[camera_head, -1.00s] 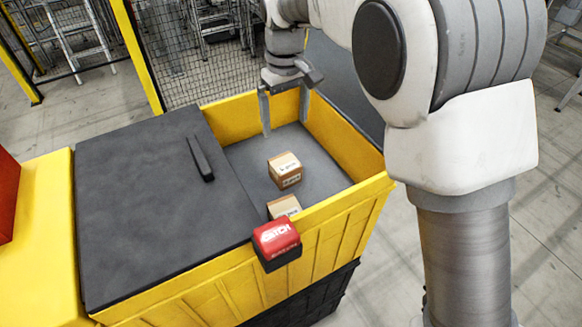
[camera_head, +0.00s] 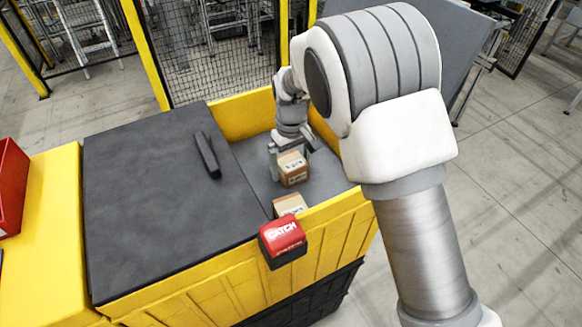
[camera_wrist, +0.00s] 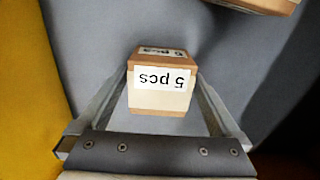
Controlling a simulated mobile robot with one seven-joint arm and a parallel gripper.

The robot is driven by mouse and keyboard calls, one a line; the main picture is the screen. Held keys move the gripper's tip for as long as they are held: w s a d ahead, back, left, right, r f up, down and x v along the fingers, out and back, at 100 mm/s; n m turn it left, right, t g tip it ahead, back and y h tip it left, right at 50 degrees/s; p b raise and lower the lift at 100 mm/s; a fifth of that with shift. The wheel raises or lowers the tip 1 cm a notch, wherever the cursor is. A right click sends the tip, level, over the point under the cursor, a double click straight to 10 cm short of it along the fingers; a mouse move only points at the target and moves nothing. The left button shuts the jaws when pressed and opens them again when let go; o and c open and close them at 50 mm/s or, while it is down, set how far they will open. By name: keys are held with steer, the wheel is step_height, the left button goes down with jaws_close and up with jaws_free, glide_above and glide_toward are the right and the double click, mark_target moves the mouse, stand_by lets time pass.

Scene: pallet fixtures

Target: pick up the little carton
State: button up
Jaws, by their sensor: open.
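A little brown carton (camera_head: 292,175) with a white label sits on the grey floor of the yellow bin. In the wrist view this carton (camera_wrist: 160,98) shows "5 pcs" upside down, midway between my fingers. My gripper (camera_head: 290,160) is open and down in the bin at the carton, with one finger (camera_wrist: 100,110) on each side. Whether a fingertip touches the carton, I cannot tell. A second carton (camera_head: 290,204) sits nearer the front wall, partly hidden by it; a carton also shows at the top right of the wrist view (camera_wrist: 265,4).
The yellow bin (camera_head: 335,215) has raised walls around the cartons. A dark lid (camera_head: 150,200) with a black handle (camera_head: 207,155) covers its left part. A red "CATCH" latch (camera_head: 282,238) sits on the front rim. A mesh fence (camera_head: 220,60) stands behind.

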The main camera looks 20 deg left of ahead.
steer(key=shift+f, duration=0.45)
steer(key=shift+c, duration=0.2)
steer(key=shift+r, duration=0.1)
steer(key=c, duration=1.3)
